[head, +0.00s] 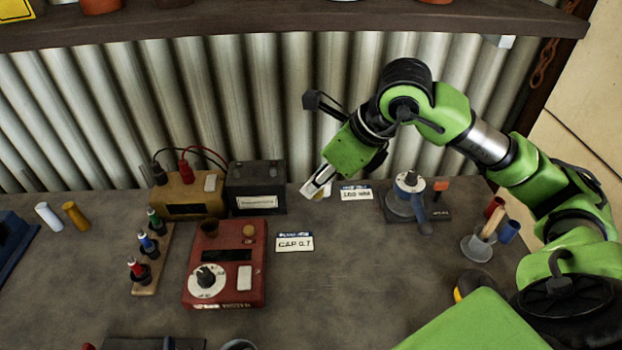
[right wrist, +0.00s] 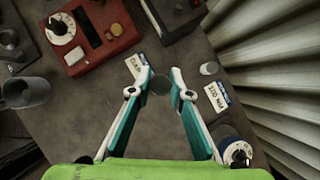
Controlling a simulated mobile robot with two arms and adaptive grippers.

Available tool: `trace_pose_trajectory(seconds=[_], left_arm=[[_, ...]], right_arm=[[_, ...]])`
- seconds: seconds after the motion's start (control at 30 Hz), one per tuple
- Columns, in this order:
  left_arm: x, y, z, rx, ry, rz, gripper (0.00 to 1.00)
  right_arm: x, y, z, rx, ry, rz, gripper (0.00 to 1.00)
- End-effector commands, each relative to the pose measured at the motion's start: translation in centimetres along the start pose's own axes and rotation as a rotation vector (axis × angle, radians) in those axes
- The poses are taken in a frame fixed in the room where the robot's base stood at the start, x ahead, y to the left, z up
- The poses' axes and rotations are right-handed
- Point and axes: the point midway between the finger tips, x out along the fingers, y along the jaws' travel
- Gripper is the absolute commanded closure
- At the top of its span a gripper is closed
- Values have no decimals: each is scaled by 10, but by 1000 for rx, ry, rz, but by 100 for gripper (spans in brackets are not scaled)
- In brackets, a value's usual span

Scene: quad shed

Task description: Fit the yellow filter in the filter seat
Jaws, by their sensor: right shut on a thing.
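My right gripper (head: 316,191) is low over the back middle of the bench. A yellow cylinder (head: 75,215), which may be the yellow filter, lies at the far left beside a white one (head: 48,216). My left gripper is not in view.
A brown meter (head: 186,203) and black box (head: 257,201) stand behind the red box. A rack of colored plugs (head: 150,262) stands to its left. Cards (head: 295,242) lie nearby. A dial stand (head: 408,195) and cups (head: 477,246) stand right.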

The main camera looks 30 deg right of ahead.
Motion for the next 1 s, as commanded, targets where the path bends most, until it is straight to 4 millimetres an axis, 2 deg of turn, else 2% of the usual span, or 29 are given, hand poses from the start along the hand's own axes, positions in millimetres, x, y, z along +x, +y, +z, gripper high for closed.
trace_pose_trajectory(seconds=[0.23,0.67,0.87,1.0], left_arm=[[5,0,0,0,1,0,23],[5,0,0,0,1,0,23],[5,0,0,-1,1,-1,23],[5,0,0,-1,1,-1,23]], right_arm=[[-13,12,-6,0,-2,-1,94],[-10,15,-8,-35,0,23,94],[7,28,-19,-266,1,160,94],[20,43,-27,-522,-2,309,94]])
